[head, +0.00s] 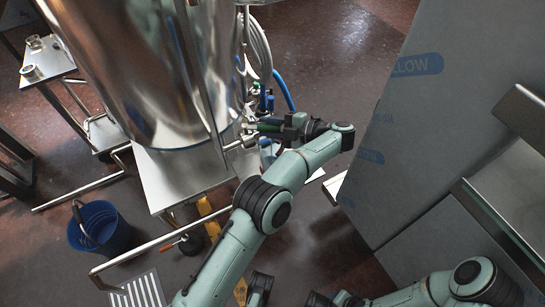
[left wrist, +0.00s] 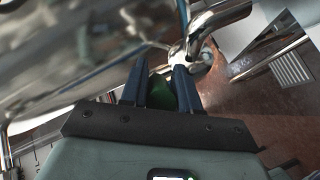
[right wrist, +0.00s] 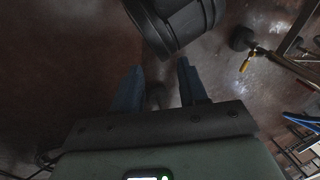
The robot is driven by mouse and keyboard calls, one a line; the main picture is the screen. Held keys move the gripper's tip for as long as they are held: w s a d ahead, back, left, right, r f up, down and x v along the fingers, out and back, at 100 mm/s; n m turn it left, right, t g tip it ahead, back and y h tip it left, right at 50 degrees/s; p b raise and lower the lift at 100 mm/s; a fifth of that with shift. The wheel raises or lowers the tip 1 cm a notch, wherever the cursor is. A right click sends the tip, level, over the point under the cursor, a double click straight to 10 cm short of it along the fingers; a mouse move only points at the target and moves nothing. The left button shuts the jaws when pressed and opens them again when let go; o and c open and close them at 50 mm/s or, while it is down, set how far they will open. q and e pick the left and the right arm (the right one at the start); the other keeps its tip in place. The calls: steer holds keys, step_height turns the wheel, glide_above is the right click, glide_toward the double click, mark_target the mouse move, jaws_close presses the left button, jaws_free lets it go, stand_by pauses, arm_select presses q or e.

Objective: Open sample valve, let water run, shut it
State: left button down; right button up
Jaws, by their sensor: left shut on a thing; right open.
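A large polished steel tank (head: 150,75) fills the upper left of the head view. Metal pipe fittings (head: 240,143) stick out from its lower right side, and a fitting shows large in the left wrist view (left wrist: 197,47). My left gripper (head: 268,127) is beside these fittings. In the left wrist view its fingers (left wrist: 160,85) are shut on a green valve handle (left wrist: 160,93), mostly hidden between them. I cannot tell how far the handle is turned, and no running water shows. My right gripper (right wrist: 160,85) is open and empty above the floor.
A blue bucket (head: 115,237) stands on the floor at left. A blue hose (head: 283,90) hangs behind the left gripper. A side table (head: 50,66) holds small glassware. A grey panel (head: 400,120) stands close on the right. A metal rail (head: 150,245) crosses low in front.

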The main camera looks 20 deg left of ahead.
arm_select(q)
steer(key=shift+a, duration=0.1)
arm_select(e)
steer(key=shift+s, duration=0.1)
arm_select(q)
steer(key=shift+s+d+r+m+t+p, duration=0.1)
steer(key=shift+s+m+t+p, duration=0.25)
steer(key=shift+m+t, duration=0.3)
steer(key=shift+s+d+m+t+p, duration=0.1)
steer(key=shift+s+m+t+p, duration=0.15)
steer(key=shift+m+t, duration=0.35)
steer(key=shift+s+a+m+t+h+b, duration=0.2)
steer(key=shift+s+m+t+h+b, duration=0.7)
steer(key=shift+m+t+h, duration=0.65)
steer(key=shift+s+a+m+t+h+b, duration=0.15)
steer(key=shift+s+m+t+h+b, duration=0.85)
steer(key=shift+m+t, duration=0.85)
steer(key=shift+s+a+m+t+h+b, duration=0.2)
steer(key=shift+s+m+t+h+b, duration=0.6)
steer(key=shift+m+t+h, duration=0.95)
arm_select(e)
step_height(320, 180, down, 6)
steer(key=d, duration=0.2)
steer(key=shift+w+d+r+m, duration=0.15)
steer(key=shift+w+d+m, duration=0.05)
steer(key=shift+w+m, duration=0.1)
arm_select(q)
steer(key=shift+n+t+y, duration=0.3)
steer(key=shift+n, duration=0.1)
